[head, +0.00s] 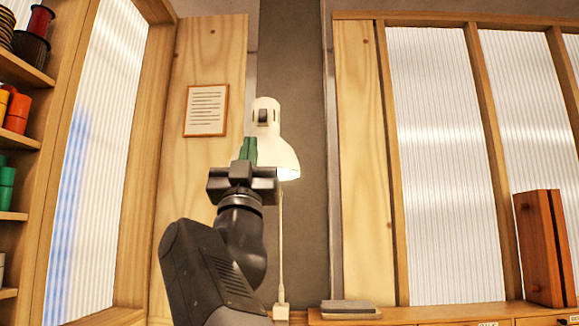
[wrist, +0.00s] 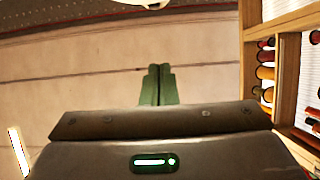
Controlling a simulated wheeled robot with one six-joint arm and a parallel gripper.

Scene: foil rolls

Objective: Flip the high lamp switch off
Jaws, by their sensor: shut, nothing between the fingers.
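A white lamp (head: 278,149) with a dome shade hangs high in the middle of the head view, on a thin pale stem. A small dark switch (head: 263,116) sits on the upper part of its head. The lamp's underside glows, so it is lit. My gripper (head: 248,148) has green fingers, shut and empty, pointing up just below and left of the switch; from this view I cannot tell how far in front of the lamp they are. In the wrist view, my gripper (wrist: 157,70) is shut, and a sliver of a pale rounded thing, perhaps the lamp (wrist: 150,3), shows at the top edge.
Shelves (head: 25,72) with spools and coloured rolls stand at the left. A framed note (head: 206,110) hangs on the wood panel. A low wooden counter (head: 420,313) at the right carries a flat grey item (head: 348,306) and a brown wooden box (head: 540,248).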

